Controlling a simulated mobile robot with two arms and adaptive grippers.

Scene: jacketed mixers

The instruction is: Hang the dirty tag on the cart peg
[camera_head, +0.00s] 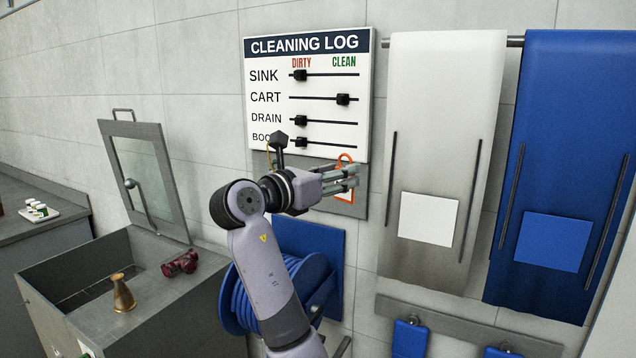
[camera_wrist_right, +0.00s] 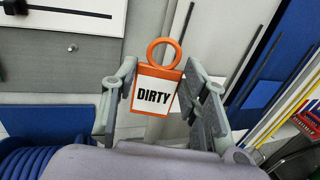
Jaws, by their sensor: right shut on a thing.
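The dirty tag is an orange-framed white tag with a ring on top and the word DIRTY. In the right wrist view the tag (camera_wrist_right: 155,97) is upright between the two fingers of my right gripper (camera_wrist_right: 160,100), which is shut on it. In the head view my right gripper (camera_head: 343,180) is in front of a grey panel below the cleaning log, and the orange tag (camera_head: 344,158) shows partly behind the fingers. A small round knob (camera_wrist_right: 72,47) sticks out of the grey panel in the wrist view. I cannot tell whether it is the cart peg. My left gripper is out of view.
The cleaning log board (camera_head: 308,95) has sliders for sink, cart, drain and another row. White and blue sheets (camera_head: 445,130) hang at right, above a rail with blue items (camera_head: 410,338). A blue hose reel (camera_head: 240,300) is below my arm. An open metal basin (camera_head: 60,285) stands left.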

